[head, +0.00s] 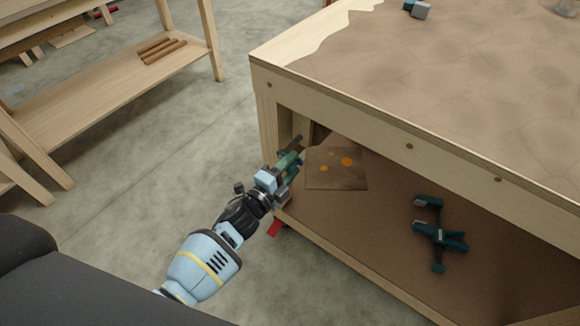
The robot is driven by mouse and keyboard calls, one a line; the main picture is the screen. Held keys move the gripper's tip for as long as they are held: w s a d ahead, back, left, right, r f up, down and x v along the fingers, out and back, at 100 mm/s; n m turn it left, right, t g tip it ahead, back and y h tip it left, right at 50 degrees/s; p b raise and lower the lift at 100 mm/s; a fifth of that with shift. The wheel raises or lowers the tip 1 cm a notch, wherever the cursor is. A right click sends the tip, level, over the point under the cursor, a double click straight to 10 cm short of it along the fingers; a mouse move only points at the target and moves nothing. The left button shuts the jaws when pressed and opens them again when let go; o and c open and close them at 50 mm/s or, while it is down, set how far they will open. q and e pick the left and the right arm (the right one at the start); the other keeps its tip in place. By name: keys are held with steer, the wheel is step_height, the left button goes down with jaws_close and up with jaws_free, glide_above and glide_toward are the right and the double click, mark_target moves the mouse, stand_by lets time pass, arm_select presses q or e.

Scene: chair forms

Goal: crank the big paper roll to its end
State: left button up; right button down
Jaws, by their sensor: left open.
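My left gripper (293,165) is at the front left corner of the workbench (420,152), beside its leg and just above the lower shelf. It is open. A dark green part shows at its jaws; I cannot tell whether it belongs to the gripper or is a separate thing behind it. No big paper roll or crank can be made out clearly. A brown sheet-like covering (440,75) with a ragged left edge lies over the bench top. My right gripper is not in view.
The lower shelf (345,250) holds a brown square piece with orange spots (335,177) and a dark teal tool (440,237). A small teal and grey item (418,9) lies on the top. A wooden rack (110,95) stands left, with open floor (150,170) between.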

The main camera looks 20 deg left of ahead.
arm_select(q)
steer(key=shift+s, duration=0.15)
steer(key=v, duration=0.6)
steer(key=shift+s+a+p, duration=0.1)
steer(key=shift+s+p, duration=0.15)
steer(key=shift+p, duration=0.05)
steer(key=shift+s+a, duration=0.2)
steer(key=shift+s, duration=0.3)
steer(key=shift+f, duration=0.1)
